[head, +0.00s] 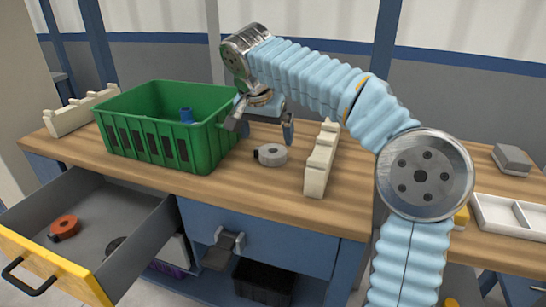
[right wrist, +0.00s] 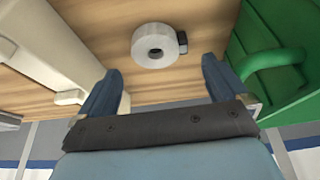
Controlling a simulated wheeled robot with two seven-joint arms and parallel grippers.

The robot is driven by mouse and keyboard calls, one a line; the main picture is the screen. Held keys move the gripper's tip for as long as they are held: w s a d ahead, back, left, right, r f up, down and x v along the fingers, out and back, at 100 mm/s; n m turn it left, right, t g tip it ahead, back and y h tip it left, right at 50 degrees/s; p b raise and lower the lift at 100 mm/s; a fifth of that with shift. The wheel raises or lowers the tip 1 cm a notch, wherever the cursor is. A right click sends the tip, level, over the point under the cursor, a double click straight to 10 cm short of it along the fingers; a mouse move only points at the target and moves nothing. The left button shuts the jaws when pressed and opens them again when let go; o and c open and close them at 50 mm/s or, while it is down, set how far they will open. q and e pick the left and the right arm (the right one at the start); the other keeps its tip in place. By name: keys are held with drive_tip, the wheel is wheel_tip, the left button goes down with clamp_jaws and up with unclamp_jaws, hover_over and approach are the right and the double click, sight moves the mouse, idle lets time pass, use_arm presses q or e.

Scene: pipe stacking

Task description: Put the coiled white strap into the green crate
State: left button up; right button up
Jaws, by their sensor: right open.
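The coiled white strap (head: 272,155) lies on the wooden bench, right of the green crate, with a dark buckle on its side. It also shows in the right wrist view (right wrist: 155,46), ahead of the fingers. The green crate (head: 190,152) stands on the bench at the left, with a blue item inside it; its wall and handle show at the right of the wrist view (right wrist: 275,60). My right gripper (head: 262,130) is open and empty, pointing down between crate and strap, apart from the strap. In the wrist view its fingers (right wrist: 160,90) are spread. My left gripper is not in view.
A cream notched rack (head: 320,160) stands right of the strap, another (head: 82,110) left of the crate. An open drawer (head: 135,215) at lower left holds an orange coil (head: 64,227) and a dark one. A white tray (head: 512,217) lies at the right.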

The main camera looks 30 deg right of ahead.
sight(270, 150)
drive_tip(key=x, duration=0.6)
drive_tip(key=shift+r, duration=0.1)
drive_tip(key=c, duration=1)
